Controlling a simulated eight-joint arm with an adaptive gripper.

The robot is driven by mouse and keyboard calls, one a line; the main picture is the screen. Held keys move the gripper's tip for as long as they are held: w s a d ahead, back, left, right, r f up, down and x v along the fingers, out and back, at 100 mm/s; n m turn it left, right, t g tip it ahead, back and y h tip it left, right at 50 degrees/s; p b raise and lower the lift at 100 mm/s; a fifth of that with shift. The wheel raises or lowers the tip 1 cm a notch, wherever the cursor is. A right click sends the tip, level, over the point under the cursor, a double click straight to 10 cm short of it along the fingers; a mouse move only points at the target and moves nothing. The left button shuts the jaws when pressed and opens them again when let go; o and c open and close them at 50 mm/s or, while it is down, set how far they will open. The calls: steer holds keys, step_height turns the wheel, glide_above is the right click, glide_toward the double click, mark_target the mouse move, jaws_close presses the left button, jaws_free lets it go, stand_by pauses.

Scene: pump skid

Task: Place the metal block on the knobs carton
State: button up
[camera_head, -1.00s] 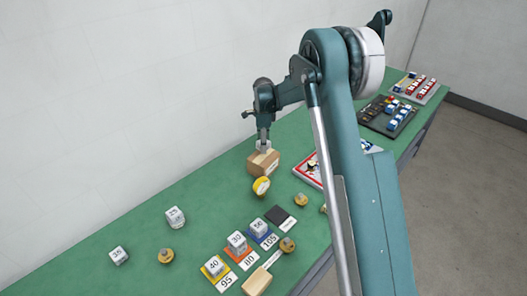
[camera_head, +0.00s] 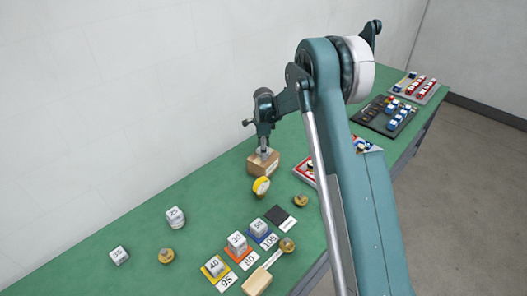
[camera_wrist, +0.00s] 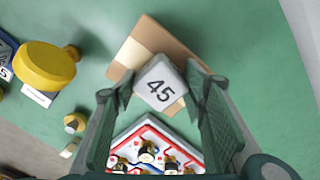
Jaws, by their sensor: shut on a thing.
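The metal block (camera_wrist: 159,84) is pale grey and marked 45. My gripper (camera_head: 264,148) is shut on it, with one finger on each side in the wrist view (camera_wrist: 160,88). The carton (camera_head: 262,167) is a tan box on the green table; it also shows behind the block in the wrist view (camera_wrist: 143,47). The block is over the carton's top, low down. I cannot tell whether it touches. Its underside is hidden, and the carton's print is too small to read.
A yellow round thing (camera_head: 261,187) stands just in front of the carton. Several numbered blocks sit farther forward, some on coloured squares (camera_head: 213,268). A red-edged white board (camera_wrist: 157,138) lies close by, partly behind my arm. Dark and pale trays (camera_head: 384,117) fill the far end.

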steer(key=shift+f, duration=0.2)
steer(key=o, duration=1.1)
steer(key=shift+r, duration=0.15)
step_height(320, 180, up, 12)
steer(key=shift+r, duration=0.1)
stand_by(0.6)
